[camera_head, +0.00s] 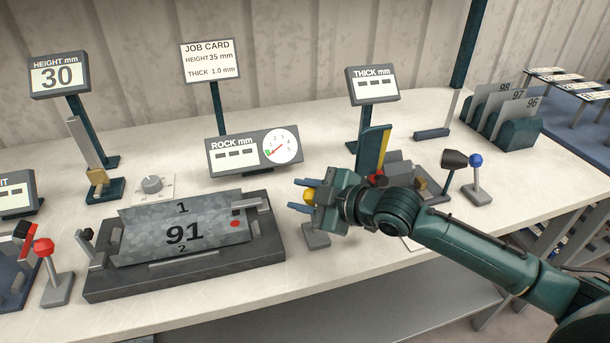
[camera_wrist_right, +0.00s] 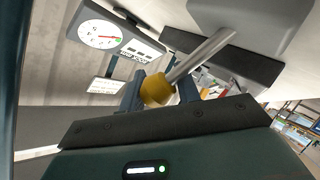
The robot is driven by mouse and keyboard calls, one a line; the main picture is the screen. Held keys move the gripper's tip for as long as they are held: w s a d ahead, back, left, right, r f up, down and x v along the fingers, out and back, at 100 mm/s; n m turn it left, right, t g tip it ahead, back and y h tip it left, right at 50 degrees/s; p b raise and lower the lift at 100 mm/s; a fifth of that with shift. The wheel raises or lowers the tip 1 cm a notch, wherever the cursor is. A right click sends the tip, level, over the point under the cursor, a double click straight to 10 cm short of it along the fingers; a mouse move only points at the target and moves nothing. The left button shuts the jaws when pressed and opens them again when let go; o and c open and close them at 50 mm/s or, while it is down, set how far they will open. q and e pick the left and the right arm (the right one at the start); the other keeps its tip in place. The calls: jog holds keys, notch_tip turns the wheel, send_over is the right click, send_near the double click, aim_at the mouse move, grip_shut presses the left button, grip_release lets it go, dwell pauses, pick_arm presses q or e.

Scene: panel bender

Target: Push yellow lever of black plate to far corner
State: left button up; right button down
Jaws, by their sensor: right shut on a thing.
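The black plate (camera_head: 100,288) lies on the table at the front left, with a grey speckled sheet (camera_head: 215,232) marked 91 on it. Just right of the plate is a lever with a yellow knob (camera_head: 309,195) and a grey base (camera_head: 316,238). My right gripper (camera_head: 302,195) is shut on the yellow knob. In the right wrist view the yellow knob (camera_wrist_right: 156,89) sits between the fingers, with its metal shaft (camera_wrist_right: 205,54) running up to the right. In the head view the gripper hides most of the shaft. My left gripper is not in view.
A ROCK mm display with a dial (camera_head: 254,151) stands behind the plate. A red-knob lever (camera_head: 56,272) is at left, a blue-knob lever (camera_head: 476,180) at right. A yellow-edged upright (camera_head: 374,150) stands behind my right arm. Numbered sheets (camera_head: 510,118) stand at the back right.

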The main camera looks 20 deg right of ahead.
jog(key=shift+w+d+f+g+p, duration=0.1)
jog(key=shift+w+d+g+p, duration=0.3)
jog(key=shift+p, duration=0.4)
jog(key=shift+a+f, duration=0.1)
jog(key=shift+f, duration=0.05)
jog(key=shift+f+m+h, duration=0.15)
jog(key=shift+m+h, duration=0.15)
jog(key=c, duration=1.4)
grip_release()
jog(key=shift+c, duration=0.2)
jog(key=o, duration=0.4)
jog(key=shift+f, duration=0.15)
jog(key=shift+b+v, duration=0.5)
jog(key=shift+v, duration=6.05)
jog(key=shift+w, duration=0.1)
